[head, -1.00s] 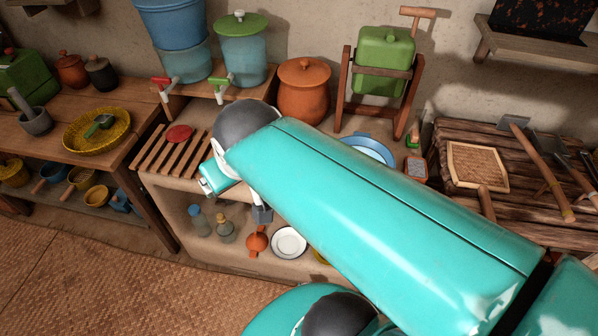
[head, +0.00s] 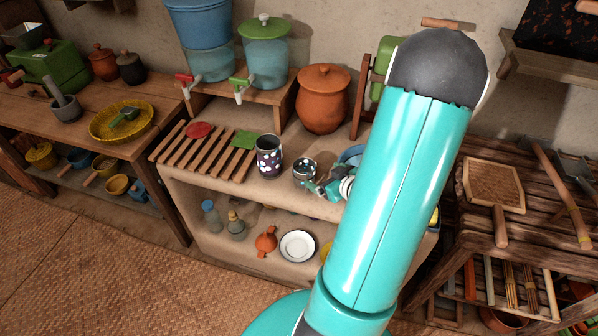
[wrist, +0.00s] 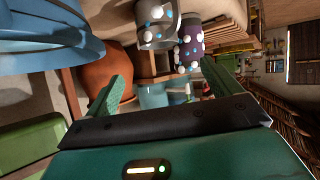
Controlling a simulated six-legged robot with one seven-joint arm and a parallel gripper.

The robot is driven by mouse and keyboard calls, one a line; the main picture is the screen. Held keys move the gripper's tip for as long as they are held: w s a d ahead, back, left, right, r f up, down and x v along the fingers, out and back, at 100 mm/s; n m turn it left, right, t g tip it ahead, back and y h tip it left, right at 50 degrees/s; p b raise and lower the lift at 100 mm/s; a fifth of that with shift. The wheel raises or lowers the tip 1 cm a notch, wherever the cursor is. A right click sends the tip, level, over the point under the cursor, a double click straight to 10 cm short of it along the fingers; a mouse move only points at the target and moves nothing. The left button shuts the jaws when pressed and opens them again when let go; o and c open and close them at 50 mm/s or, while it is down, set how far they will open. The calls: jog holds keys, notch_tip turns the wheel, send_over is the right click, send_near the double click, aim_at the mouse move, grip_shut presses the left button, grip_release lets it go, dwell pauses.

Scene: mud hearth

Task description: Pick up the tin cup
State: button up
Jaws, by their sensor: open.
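A small grey metallic cup, seemingly the tin cup (head: 304,174), stands on the clay ledge. In the wrist view the grey cup (wrist: 158,30) shows white and blue dots at the top, beyond my fingers. A taller dark tumbler with white dots (head: 269,158) stands to its left, and also shows in the wrist view (wrist: 190,48). My gripper (head: 321,187) is just right of the grey cup in the head view, partly hidden by my arm. In the wrist view my gripper (wrist: 170,72) is open, with nothing between its fingers.
A blue basin (head: 352,153) lies close behind my gripper. A clay pot (head: 323,98) stands behind the cups. A slatted wooden rack (head: 203,155) with a red disc and a green piece lies to the left. The ledge's front strip left of the cups is clear.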

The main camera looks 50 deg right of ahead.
jog(key=s+f+t, duration=0.1)
jog(key=s, duration=0.1)
send_near(297, 162)
jog(key=shift+w+f+m+y, duration=0.3)
jog(key=shift+f, duration=0.4)
jog(key=shift+d+x, duration=0.2)
jog(key=shift+x, duration=1.15)
jog(key=shift+d+x, duration=0.15)
jog(key=shift+x, duration=1.15)
jog(key=shift+r, duration=0.1)
jog(key=c, duration=1.1)
jog(key=shift+r, duration=0.1)
jog(key=shift+r, duration=0.1)
